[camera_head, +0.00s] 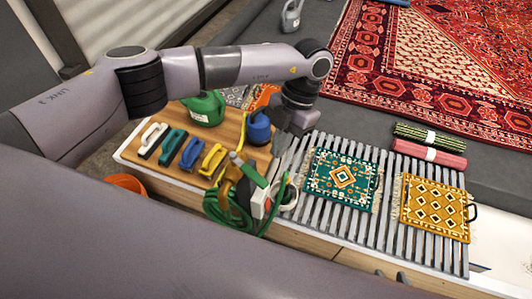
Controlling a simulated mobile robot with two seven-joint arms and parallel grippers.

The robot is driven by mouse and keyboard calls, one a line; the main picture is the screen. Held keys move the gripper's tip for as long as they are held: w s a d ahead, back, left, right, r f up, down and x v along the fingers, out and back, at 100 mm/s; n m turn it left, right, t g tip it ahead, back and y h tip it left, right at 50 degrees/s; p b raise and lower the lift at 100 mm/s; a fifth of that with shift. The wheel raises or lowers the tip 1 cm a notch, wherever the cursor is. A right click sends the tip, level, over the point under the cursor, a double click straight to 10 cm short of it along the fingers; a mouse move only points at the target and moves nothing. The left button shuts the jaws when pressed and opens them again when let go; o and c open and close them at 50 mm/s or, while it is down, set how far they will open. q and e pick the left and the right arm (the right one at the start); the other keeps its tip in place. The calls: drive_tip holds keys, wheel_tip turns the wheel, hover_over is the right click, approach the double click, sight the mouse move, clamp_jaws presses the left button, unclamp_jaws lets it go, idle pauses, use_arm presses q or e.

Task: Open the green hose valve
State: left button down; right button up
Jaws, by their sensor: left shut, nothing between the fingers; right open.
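The green hose valve shows a green lever (249,171) slanting above a pale body (260,202) with a red patch, at the front edge of the wooden board. A coiled green hose (228,212) hangs beside it. My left gripper (281,143) points down behind and right of the valve, apart from the lever in the picture. It is shut and empty, its tips hard to make out. Two grey tips of my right gripper (391,276) show at the bottom, apart and empty; the rest is hidden behind my foreground arm.
Several coloured brushes (190,153), a green can (205,108) and a blue container (259,128) crowd the board. Small green (341,177) and yellow (434,206) rugs lie on grey slats. An orange bucket (127,184) stands left.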

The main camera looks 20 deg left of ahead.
sight(248, 169)
use_arm(q)
drive_tip(key=shift+s+a+f+p, duration=0.1)
drive_tip(key=shift+s+a+p, duration=0.2)
drive_tip(key=shift+s, duration=0.35)
drive_tip(key=shift+s+a+f+p, duration=0.15)
drive_tip(key=shift+s+a+p, duration=0.2)
drive_tip(key=shift+s, duration=0.3)
drive_tip(key=shift+s+a+f+p, duration=0.1)
drive_tip(key=shift+s+a+p, duration=0.2)
drive_tip(key=shift+s, duration=0.35)
use_arm(e)
drive_tip(key=shift+r, duration=1)
drive_tip(key=shift+s, duration=0.15)
